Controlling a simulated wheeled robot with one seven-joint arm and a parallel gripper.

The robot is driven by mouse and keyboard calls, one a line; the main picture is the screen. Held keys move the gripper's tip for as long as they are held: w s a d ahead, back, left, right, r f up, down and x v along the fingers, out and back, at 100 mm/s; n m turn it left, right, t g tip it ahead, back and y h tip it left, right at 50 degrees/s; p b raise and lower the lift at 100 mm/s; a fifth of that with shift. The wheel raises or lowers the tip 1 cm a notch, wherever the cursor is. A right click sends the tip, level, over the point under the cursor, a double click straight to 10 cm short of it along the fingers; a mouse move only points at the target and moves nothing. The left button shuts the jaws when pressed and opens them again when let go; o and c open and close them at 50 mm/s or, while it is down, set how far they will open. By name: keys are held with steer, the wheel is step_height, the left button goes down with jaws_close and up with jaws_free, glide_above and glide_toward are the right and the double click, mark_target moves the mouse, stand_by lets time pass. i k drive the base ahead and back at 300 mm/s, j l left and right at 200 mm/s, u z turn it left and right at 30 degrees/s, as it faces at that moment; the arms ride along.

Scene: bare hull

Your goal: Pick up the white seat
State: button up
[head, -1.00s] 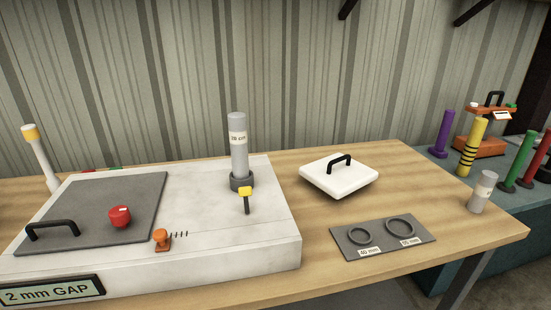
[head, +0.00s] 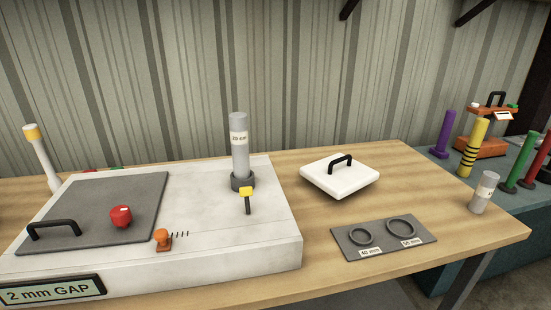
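The white seat (head: 333,183) looks to be the flat white square block with a black arched handle (head: 340,160) on top. It rests on the wooden table, right of the large white machine base and behind the grey plate with two rings. Nothing touches its handle. My gripper is not in the head view, so its place and state are hidden.
The white base (head: 240,250) carries a grey hatch (head: 100,205), a red knob (head: 121,216) and a tall grey cylinder (head: 240,145). The ring plate (head: 383,238) lies in front. A short grey cylinder (head: 483,192) stands right. Coloured posts stand beyond.

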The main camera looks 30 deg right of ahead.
mark_target(339, 174)
steer(key=i+l, duration=0.1)
steer(key=i, duration=1.1)
